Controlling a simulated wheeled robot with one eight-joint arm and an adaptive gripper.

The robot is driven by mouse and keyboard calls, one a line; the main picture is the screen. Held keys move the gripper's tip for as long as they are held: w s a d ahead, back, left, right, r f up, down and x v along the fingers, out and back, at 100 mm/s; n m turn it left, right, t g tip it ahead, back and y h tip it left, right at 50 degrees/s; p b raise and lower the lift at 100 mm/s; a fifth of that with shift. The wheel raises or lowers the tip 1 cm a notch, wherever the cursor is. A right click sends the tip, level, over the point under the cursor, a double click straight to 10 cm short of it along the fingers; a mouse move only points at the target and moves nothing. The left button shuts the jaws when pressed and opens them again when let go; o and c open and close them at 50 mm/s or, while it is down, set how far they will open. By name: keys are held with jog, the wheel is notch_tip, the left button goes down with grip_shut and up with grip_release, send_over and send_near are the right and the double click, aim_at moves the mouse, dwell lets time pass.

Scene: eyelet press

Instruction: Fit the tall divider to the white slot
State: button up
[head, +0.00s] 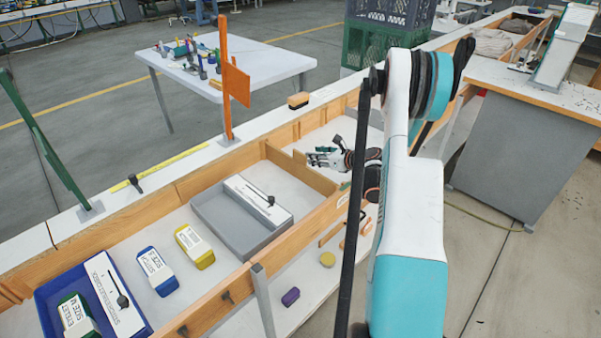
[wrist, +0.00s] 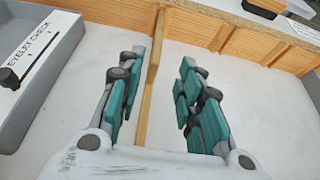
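A thin upright wooden divider (wrist: 153,75) runs away from me between the two fingers of my gripper (wrist: 157,92) in the wrist view. The fingers are spread, with a visible gap on each side of the wood. In the head view my gripper (head: 312,158) is low in the right section of the bench, beside a wooden partition (head: 318,178). I cannot tell whether that partition is the same piece as the divider. My wrist hides the divider's near end. I cannot make out a white slot for certain in either view.
A grey tray (head: 217,221) with a white Eyelet Check card stands left of the gripper. Yellow (head: 195,246) and blue (head: 157,271) boxes and a blue tray (head: 47,312) lie further left. Wooden bench walls enclose the section.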

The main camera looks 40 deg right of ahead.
aim_at(303, 154)
jog(key=x, duration=0.4)
jog(key=shift+f+b, duration=0.1)
jog(key=shift+b, duration=0.3)
jog(key=b+x, duration=0.1)
jog(key=x, duration=0.1)
jog(key=b+x, duration=0.1)
jog(key=x, duration=0.1)
jog(key=shift+w+a, duration=0.25)
jog(key=shift+w, duration=0.1)
jog(key=shift+w+f, duration=0.15)
jog(key=shift+w, duration=0.2)
grip_shut()
